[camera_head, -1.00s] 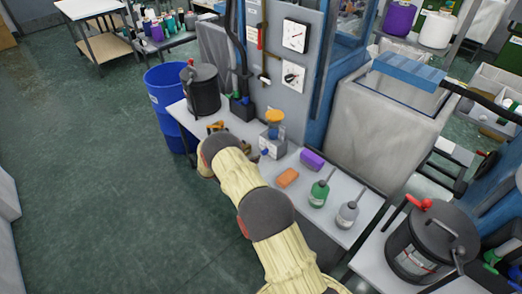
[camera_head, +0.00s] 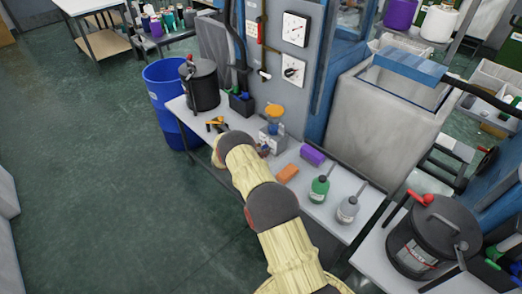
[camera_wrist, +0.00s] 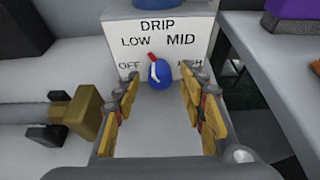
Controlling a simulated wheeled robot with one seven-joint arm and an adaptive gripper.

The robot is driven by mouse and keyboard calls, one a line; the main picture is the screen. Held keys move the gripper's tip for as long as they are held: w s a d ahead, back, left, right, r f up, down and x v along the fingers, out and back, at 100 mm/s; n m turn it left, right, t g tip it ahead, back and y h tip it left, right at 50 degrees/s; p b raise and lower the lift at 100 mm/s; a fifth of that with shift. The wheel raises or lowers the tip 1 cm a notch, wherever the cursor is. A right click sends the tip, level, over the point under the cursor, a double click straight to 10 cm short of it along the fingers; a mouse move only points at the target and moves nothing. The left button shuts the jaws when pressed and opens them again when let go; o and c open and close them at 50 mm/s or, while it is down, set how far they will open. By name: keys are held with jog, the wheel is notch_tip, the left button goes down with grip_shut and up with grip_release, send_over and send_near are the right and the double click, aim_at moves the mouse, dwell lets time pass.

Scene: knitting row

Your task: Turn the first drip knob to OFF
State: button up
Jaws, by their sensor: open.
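The white drip unit (camera_wrist: 160,35) fills the upper middle of the wrist view. Its face reads DRIP, with OFF, LOW, MID and HIGH around a blue knob (camera_wrist: 160,76). The knob's red-and-white pointer leans up and slightly left, between LOW and MID. My gripper (camera_wrist: 160,88) is open, with one yellow-padded finger on each side of the knob. I cannot tell whether either finger touches it. In the head view the drip unit (camera_head: 272,140), topped by an amber part, stands on the bench against the grey panel. My gripper is largely hidden behind my arm there.
A yellow-and-black tool (camera_head: 215,124) lies left of the unit. An orange block (camera_head: 287,173), a purple block (camera_head: 312,154), a green bottle (camera_head: 319,189) and a grey bottle (camera_head: 347,210) are to its right on the bench (camera_head: 262,172). A black pot (camera_head: 201,85) stands at the left end.

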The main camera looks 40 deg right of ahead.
jog(key=shift+c, duration=1)
jog(key=c, duration=0.8)
grip_shut()
jog(key=shift+f+n+b, duration=0.1)
jog(key=shift+n+b, duration=0.2)
jog(key=shift+b, duration=0.2)
jog(key=shift+w+f+n+g+b, duration=0.1)
jog(key=shift+n+g+b, duration=0.55)
jog(key=shift+b, duration=0.35)
jog(key=n+g+b, duration=0.1)
jog(key=n+b, duration=0.1)
jog(key=b, duration=0.1)
jog(key=shift+w+f+n+g, duration=0.1)
jog(key=shift+n+g, duration=0.25)
jog(key=n+g+h+b, duration=0.1)
jog(key=n+b, duration=0.1)
jog(key=b, duration=0.2)
jog(key=shift+w+n+g, duration=0.1)
jog(key=shift+n+g, duration=0.2)
jog(key=shift+n+h+b, duration=0.3)
jog(key=shift+n+b, duration=0.25)
jog(key=shift+n, duration=0.05)
jog(key=shift+r, duration=0.2)
